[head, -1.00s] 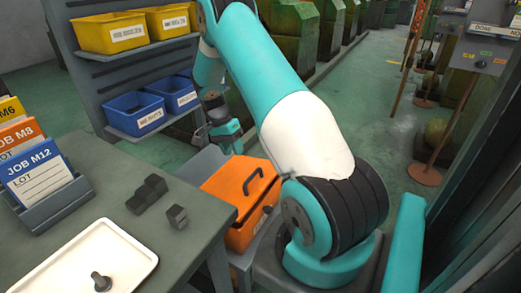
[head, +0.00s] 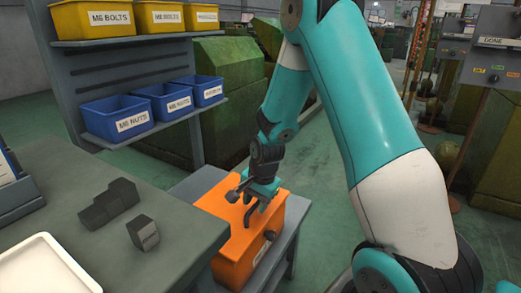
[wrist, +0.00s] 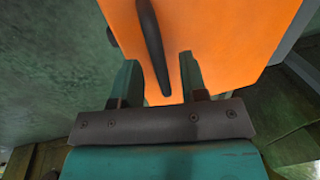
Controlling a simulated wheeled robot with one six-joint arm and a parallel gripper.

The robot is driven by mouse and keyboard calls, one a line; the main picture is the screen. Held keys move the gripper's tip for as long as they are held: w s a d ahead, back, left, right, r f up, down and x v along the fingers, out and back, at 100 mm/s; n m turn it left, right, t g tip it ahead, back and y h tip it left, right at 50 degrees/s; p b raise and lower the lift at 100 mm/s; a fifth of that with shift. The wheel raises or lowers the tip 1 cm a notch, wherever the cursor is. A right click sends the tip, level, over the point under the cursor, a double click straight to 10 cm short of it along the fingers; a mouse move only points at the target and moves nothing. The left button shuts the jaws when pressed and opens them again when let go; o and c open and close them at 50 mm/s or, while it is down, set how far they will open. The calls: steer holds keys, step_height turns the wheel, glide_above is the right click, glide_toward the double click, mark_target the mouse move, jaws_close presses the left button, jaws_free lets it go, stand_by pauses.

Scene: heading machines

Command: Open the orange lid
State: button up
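The orange lid (head: 284,212) lies flat on top of an orange box (head: 236,262), which sits on a low grey stand beside the workbench. A dark bar handle (head: 249,215) stands on the lid, and a dark knob or latch (head: 269,236) shows on the box's right side. My gripper (head: 257,203) is over the lid at the handle. In the wrist view the fingers (wrist: 160,80) are open and apart, with one end of the handle (wrist: 152,45) between them. Neither finger clearly touches it. My gripper hides part of the lid in the head view.
The grey workbench (head: 160,205) at left holds dark metal blocks (head: 108,203), a smaller block (head: 143,232) and a white tray (head: 45,268). A shelf rack with blue bins (head: 115,117) and yellow bins (head: 90,19) stands behind. Green machines (head: 230,65) line the back.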

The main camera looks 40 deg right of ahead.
steer(key=s+d+r+p, duration=0.1)
steer(key=s+r+p, duration=0.25)
steer(key=r, duration=1.35)
steer(key=s+a+r+n+y+p, duration=0.1)
steer(key=s+a+r+n+p, duration=0.2)
steer(key=a, duration=0.7)
steer(key=shift+r+n+p, duration=1.1)
steer(key=shift+r+n, duration=0.8)
steer(key=shift+r, duration=0.3)
steer(key=shift+d, duration=0.1)
steer(key=s+a+r+n+g+y+p, duration=0.2)
steer(key=s+a+r+n+p, duration=0.7)
steer(key=s+a+r+n, duration=0.5)
steer(key=w+d+f+m+t+h+b, duration=0.1)
steer(key=w+d+f+m+t+b, duration=0.1)
steer(key=w+d+f+m+b, duration=0.8)
steer(key=w+d+f+m+h+b, duration=0.1)
steer(key=w+d+f+m, duration=0.3)
steer(key=d+f+m, duration=0.3)
steer(key=w+d+f+m+h+b, duration=0.1)
steer(key=w+d+f+m, duration=0.3)
steer(key=d+f, duration=0.3)
steer(key=w+f, duration=0.1)
steer(key=f, duration=0.4)
steer(key=w+f+b, duration=0.1)
steer(key=f, duration=0.3)
steer(key=w+f+b, duration=0.1)
steer(key=f, duration=0.4)
steer(key=shift+a+f, duration=0.1)
steer(key=shift+f, duration=0.2)
